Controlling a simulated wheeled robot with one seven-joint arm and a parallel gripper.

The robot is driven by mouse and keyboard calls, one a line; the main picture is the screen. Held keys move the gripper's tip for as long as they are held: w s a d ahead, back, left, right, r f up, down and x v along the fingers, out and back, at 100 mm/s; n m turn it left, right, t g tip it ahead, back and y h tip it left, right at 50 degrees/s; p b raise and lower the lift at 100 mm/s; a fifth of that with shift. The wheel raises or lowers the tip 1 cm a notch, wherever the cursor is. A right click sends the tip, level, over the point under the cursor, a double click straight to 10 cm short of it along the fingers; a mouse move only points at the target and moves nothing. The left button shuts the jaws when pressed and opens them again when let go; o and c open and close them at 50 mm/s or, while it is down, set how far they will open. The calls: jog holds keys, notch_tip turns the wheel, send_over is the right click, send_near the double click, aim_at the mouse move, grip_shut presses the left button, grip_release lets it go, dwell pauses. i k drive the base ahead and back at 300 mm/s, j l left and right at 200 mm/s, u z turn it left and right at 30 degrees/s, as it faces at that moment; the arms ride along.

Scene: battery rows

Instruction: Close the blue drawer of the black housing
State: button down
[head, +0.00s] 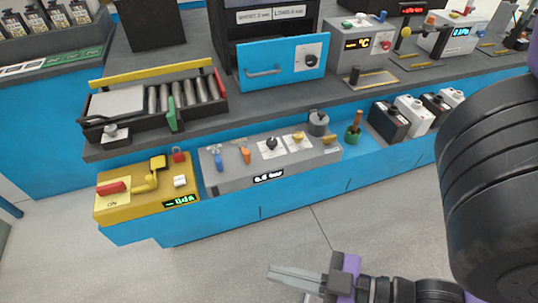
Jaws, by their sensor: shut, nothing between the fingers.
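The black housing (262,20) stands on the dark upper counter at the top middle of the head view. The blue drawer (277,77) is at its lower front, with a bar handle on its left and a dark knob on a white plate on its right. The blue front sits forward of the housing; how far the drawer is out is hard to judge. My gripper (271,273) is at the bottom middle, over the floor, well below and apart from the drawer. Its fingers point left and are together, with nothing between them.
A roller conveyor (188,97) is left of the drawer. A grey box with a °C display (358,45) is close on its right. Below lie a yellow panel (150,192), a grey valve panel (222,180) and several small canisters (388,121). The floor (240,240) in front is clear.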

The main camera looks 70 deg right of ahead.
aim_at(268, 63)
jog(key=z, duration=1.5)
jog(key=j+z, duration=0.1)
jog(key=j, duration=0.3)
jog(key=k+j+z, duration=0.15)
jog(key=j, duration=0.2)
